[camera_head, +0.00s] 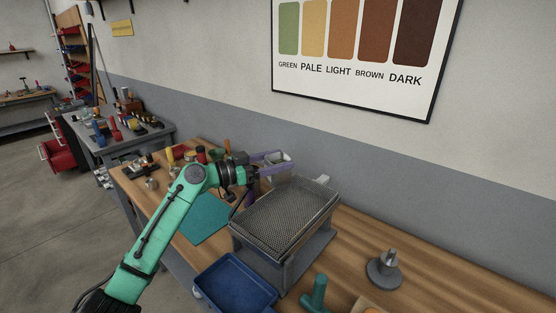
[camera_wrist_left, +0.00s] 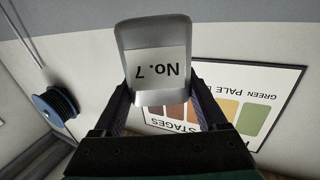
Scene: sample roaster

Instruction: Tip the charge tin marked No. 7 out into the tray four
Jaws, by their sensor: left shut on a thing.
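My left gripper (camera_head: 273,163) is shut on a pale grey metal tin (camera_head: 280,170). In the left wrist view the tin (camera_wrist_left: 155,45) sits between the two fingers (camera_wrist_left: 163,108), and its white label reads No. 7, upside down in the picture. In the head view the tin is partly hidden by the fingers, just behind the far left corner of a metal box with a mesh-topped tray (camera_head: 288,218). The mesh looks empty. No number shows on the tray. The inside of the tin is hidden. My right gripper is not in view.
A blue tray (camera_head: 236,284) lies in front of the mesh box. A teal mat (camera_head: 205,218) is to the left. A green-handled tool (camera_head: 315,293) and a grey weight-like object (camera_head: 385,270) stand to the right on the wooden bench. Several small items crowd the bench's far left.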

